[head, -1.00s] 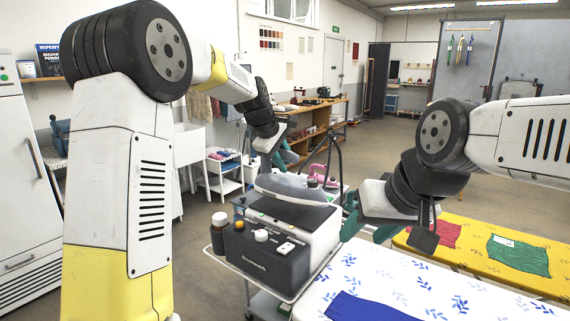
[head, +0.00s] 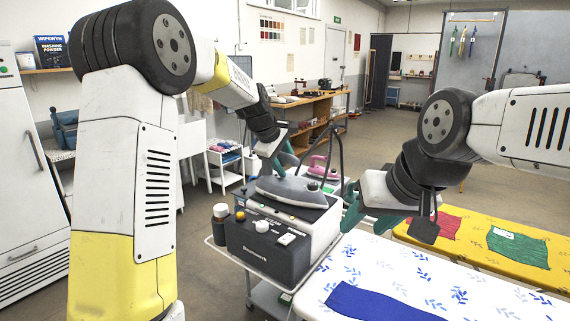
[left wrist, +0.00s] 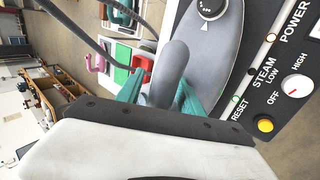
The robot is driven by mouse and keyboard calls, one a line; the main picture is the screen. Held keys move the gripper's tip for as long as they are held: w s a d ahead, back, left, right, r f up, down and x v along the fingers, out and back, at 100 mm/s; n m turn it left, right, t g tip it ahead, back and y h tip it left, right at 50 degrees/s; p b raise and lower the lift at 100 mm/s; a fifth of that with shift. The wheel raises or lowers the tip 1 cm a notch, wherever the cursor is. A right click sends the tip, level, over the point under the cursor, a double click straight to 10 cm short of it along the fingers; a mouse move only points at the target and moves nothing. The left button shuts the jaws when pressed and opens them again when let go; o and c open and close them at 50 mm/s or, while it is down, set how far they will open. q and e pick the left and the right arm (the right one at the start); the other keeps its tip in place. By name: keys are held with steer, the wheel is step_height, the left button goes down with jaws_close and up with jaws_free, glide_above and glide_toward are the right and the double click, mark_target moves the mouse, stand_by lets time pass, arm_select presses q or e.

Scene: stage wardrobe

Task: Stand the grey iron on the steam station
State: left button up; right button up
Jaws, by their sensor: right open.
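The grey iron (head: 292,190) lies flat, sole down, at the top of the dark and white steam station (head: 268,252). In the head view it appears to rest on the station's top plate; contact under the sole is hidden. My left gripper (head: 280,160) is above it, with its teal fingers closed around the handle. The left wrist view shows the grey handle (left wrist: 172,72) between the two fingertips (left wrist: 160,95), beside the station's control panel (left wrist: 270,85). My right gripper (head: 368,213) is open and empty, right of the station, above the ironing board.
A pink iron (head: 318,166) stands behind. A white ironing board (head: 400,275) with blue cloth (head: 375,303) is at right; a yellow board (head: 475,243) lies beyond. A cord rises behind the iron.

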arm_select(q)
steer(key=shift+s+a+r, duration=0.1)
steer(key=shift+r, duration=0.2)
steer(key=v, duration=1.1)
steer(key=s+a+m, duration=0.3)
steer(key=s+a, duration=0.1)
steer(key=s, duration=0.4)
steer(key=s+a+m, duration=0.3)
steer(key=s, duration=0.5)
steer(key=s+a+f+m+y, duration=0.1)
steer(key=s+f+m, duration=0.1)
steer(key=s, duration=0.5)
steer(key=s+a+f+m, duration=0.2)
steer(key=s+f+m, duration=0.1)
steer(key=s, duration=0.4)
steer(key=shift+s+a+f+t+y, duration=0.2)
steer(key=shift+s+f+t+y, duration=0.15)
steer(key=shift+f, duration=0.35)
